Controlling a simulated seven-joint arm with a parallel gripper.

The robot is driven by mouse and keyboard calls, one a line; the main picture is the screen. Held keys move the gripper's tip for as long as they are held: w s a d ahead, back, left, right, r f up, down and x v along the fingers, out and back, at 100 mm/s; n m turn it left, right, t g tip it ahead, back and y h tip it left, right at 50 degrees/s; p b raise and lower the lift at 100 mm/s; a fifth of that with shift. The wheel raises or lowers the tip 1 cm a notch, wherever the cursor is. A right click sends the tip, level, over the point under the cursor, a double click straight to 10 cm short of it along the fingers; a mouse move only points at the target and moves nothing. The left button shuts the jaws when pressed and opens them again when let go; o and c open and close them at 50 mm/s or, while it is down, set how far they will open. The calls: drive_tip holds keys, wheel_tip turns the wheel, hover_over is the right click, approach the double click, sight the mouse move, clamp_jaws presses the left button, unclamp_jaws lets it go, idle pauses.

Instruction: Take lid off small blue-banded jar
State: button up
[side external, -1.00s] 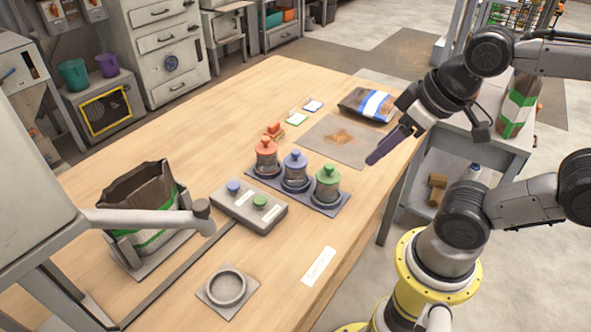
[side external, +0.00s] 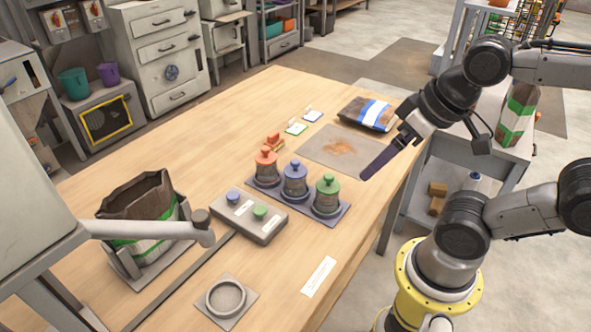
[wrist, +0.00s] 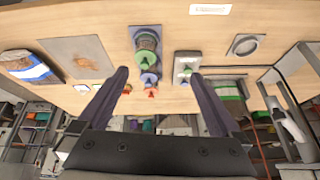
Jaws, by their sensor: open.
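The small blue-banded jar (side external: 295,182) stands upright in the middle of a row of three lidded jars, between the orange-lidded jar (side external: 265,168) and the green-lidded jar (side external: 327,196). Its knobbed blue lid (side external: 295,167) is on it. My gripper (side external: 364,176) is raised to the right of the row, apart from the jars, with nothing held. In the wrist view my gripper (wrist: 158,74) shows its two fingers wide apart. The green-lidded jar (wrist: 146,42) is nearest there and partly hides the blue lid (wrist: 149,79) behind it.
The jars stand on a grey-blue tray (side external: 340,214). A control box (side external: 268,233) with blue and green buttons lies left of it. A grey ring holder (side external: 240,310) sits in front. A blue-striped bag (side external: 350,104) and a dirty mat (side external: 312,146) lie behind.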

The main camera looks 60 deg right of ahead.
drive_tip(key=w+r+m, duration=0.4)
drive_tip(key=r+m, duration=0.1)
drive_tip(key=m+g, duration=0.5)
drive_tip(key=m, duration=0.2)
hover_over(296, 161)
wheel_tip(296, 161, down, 4)
wheel_tip(296, 161, down, 14)
drive_tip(key=shift+f, duration=0.25)
drive_tip(key=c, duration=1.3)
